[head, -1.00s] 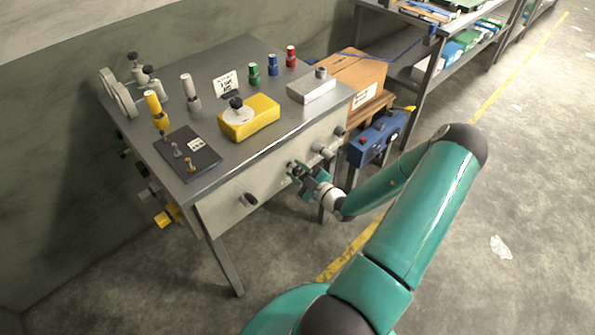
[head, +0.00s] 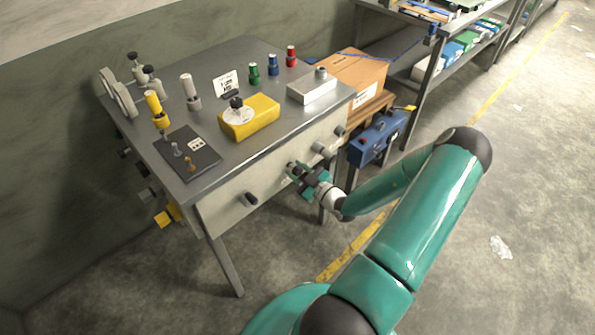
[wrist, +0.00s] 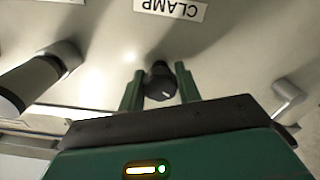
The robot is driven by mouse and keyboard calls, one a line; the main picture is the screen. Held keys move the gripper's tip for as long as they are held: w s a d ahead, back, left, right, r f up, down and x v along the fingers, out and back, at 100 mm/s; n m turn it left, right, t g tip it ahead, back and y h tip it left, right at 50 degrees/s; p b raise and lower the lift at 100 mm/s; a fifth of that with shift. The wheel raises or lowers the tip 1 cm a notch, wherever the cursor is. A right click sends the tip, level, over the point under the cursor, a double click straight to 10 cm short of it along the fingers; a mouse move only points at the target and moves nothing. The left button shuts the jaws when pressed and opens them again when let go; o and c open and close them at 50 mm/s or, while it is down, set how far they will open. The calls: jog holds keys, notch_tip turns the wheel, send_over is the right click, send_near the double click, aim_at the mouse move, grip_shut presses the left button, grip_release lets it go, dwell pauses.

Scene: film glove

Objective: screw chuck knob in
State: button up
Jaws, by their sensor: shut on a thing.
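A small black knob (wrist: 161,84) with a pale mark on its face sits on the bench's pale front panel. In the wrist view a label reading CLAMP (wrist: 170,9), upside down, is just above it in the picture; no chuck label is readable. My gripper (wrist: 159,72) has its two green fingers on either side of the knob, shut on it. In the head view my gripper (head: 297,174) is at the right part of the front panel (head: 285,178), and its hand mostly hides the knob.
Other front-panel fittings stand close by: a grey cylinder with a dark end (wrist: 35,80), a grey lever (wrist: 288,95) and a dark knob (head: 247,199). A yellow block (head: 255,118) and several coloured posts stand on top. A blue box (head: 375,140) is right of the bench.

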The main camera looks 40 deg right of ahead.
jog(key=o, duration=1)
jog(key=shift+c, duration=0.2)
jog(key=shift+s, duration=0.1)
jog(key=s, duration=1.3)
jog(key=shift+s+d, duration=0.2)
jog(key=shift+s, duration=0.2)
